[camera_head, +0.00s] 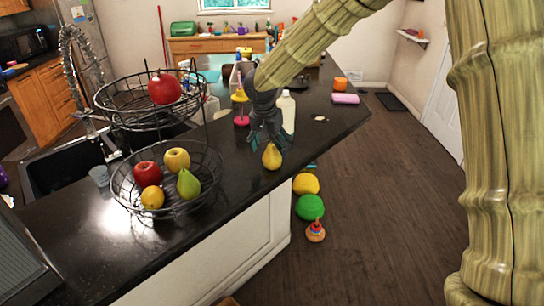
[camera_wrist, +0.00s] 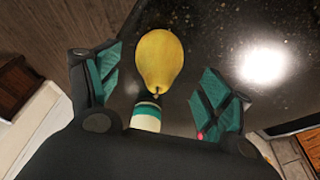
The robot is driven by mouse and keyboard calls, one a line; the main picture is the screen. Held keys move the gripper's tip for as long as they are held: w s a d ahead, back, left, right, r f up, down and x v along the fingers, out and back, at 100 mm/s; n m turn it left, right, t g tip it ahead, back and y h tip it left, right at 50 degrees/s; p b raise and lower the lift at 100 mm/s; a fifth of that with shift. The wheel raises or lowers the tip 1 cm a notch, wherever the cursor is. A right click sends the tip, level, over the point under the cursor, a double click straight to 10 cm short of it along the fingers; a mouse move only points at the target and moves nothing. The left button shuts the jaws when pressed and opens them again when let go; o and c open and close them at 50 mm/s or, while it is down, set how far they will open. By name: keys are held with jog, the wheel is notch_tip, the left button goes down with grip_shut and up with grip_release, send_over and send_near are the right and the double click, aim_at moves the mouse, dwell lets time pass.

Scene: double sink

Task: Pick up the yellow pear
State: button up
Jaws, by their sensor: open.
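The yellow pear (camera_head: 272,157) stands upright on the dark counter near its edge. In the wrist view the pear (camera_wrist: 161,60) lies between and a little beyond the fingertips, with its stem end toward the palm. My gripper (camera_head: 268,138) is above the pear in the head view, fingers pointing down. In the wrist view my gripper (camera_wrist: 164,85) has its two teal-padded fingers spread wide, with a gap on both sides of the pear. Nothing is held.
A pale bottle (camera_head: 288,112) stands right behind my gripper, and a pink-based yellow bottle (camera_head: 241,108) is to its left. A two-tier wire fruit basket (camera_head: 205,197) with fruit, including a yellow-green pear (camera_head: 188,184), stands left. The counter right of the pear ends at an edge.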

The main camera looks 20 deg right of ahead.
aim_at(272, 157)
jog(key=shift+s+d+f+p, duration=0.1)
jog(key=shift+s+f+p, duration=0.15)
jog(key=shift+p, duration=0.15)
jog(key=shift+p+x, duration=1.15)
jog(key=shift+x, duration=1.15)
jog(key=c, duration=1.2)
